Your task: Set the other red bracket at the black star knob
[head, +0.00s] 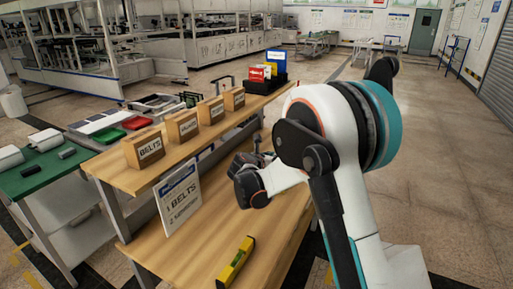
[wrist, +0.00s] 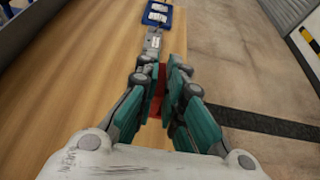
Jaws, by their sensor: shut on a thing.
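In the wrist view my gripper (wrist: 160,88) is shut on a red bracket (wrist: 156,107), which shows as a narrow red strip between the teal fingers. Most of the bracket is hidden by the fingers. The wooden bench top (wrist: 85,75) lies below it; I cannot tell whether the bracket touches it. In the head view my arm covers the bracket and most of the gripper. I cannot make out a black star knob or a second red bracket in either view.
A grey metal piece (wrist: 153,42) lies just beyond the fingers, before a blue tray (wrist: 168,24) with white items. A yellow level (head: 235,263) lies on the near bench. A white sign (head: 179,198) and several cardboard boxes (head: 144,150) stand left. Open floor lies right.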

